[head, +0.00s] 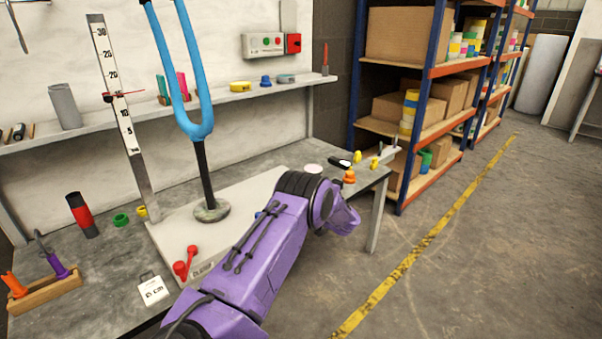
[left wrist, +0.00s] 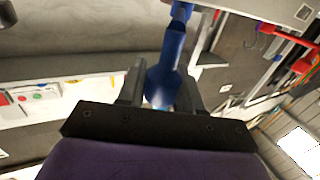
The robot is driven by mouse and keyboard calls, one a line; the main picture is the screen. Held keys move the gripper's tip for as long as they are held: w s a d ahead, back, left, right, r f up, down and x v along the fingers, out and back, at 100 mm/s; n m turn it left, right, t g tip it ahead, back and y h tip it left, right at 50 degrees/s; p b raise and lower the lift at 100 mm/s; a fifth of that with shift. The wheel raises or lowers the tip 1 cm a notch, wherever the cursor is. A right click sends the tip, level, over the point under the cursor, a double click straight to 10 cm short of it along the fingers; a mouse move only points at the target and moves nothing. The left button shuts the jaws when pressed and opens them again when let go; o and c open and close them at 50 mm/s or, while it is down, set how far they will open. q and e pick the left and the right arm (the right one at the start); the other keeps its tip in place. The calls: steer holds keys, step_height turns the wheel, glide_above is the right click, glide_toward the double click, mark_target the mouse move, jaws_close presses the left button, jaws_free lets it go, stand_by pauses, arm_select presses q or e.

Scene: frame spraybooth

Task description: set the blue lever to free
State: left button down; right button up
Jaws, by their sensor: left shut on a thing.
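The blue lever (left wrist: 172,50) shows in the left wrist view, running down from a grey-white edge to a wider end. My left gripper (left wrist: 160,100) is shut on that wider end, with one dark finger on each side. In the head view only a small blue part (head: 262,213) shows beside my purple arm, which hides the rest and the left gripper. The lever sits by the right part of the pale base plate (head: 172,236) of a stand holding a blue fork frame (head: 187,70). The lever's setting marks cannot be read. My right gripper is not in view.
A red lever (head: 186,262) is at the plate's front left. An upright scale (head: 125,125) stands behind it. A wooden holder (head: 45,295), a white card (head: 152,290) and a dark red-banded tube (head: 82,214) are on the bench. Shelving (head: 430,75) stands right; the floor before it is clear.

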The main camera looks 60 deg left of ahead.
arm_select(q)
steer(key=shift+a, duration=0.1)
stand_by(0.4)
steer(key=c, duration=0.8)
jaws_free()
steer(key=shift+a, duration=0.1)
steer(key=v, duration=1)
steer(key=shift+w+b, duration=0.35)
steer(key=shift+b, duration=0.05)
